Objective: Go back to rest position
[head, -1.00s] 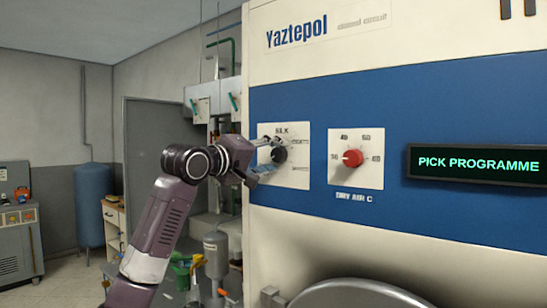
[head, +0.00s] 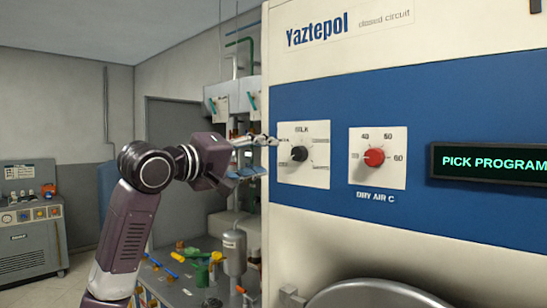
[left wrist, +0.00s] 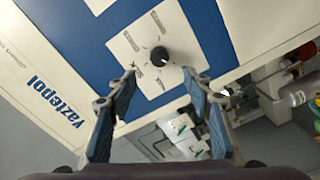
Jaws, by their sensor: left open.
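My left gripper (head: 262,157) is open and empty, just left of the black programme knob (head: 299,154) on its white plate marked SILK at the top. A small gap shows between fingers and knob in the head view. In the left wrist view the two blue-padded fingers of the left gripper (left wrist: 160,78) are spread apart, with the black knob (left wrist: 159,54) beyond and between their tips. My right gripper is not in view.
The pale and blue Yaztepol machine (head: 300,90) fills the right side. It carries a red dry-air knob (head: 374,157), a display (head: 490,162) reading PICK PROGRAM and a round metal door (head: 370,294). A cluttered workbench (head: 190,290) stands behind my left arm, with a grey unit (head: 30,240) far left.

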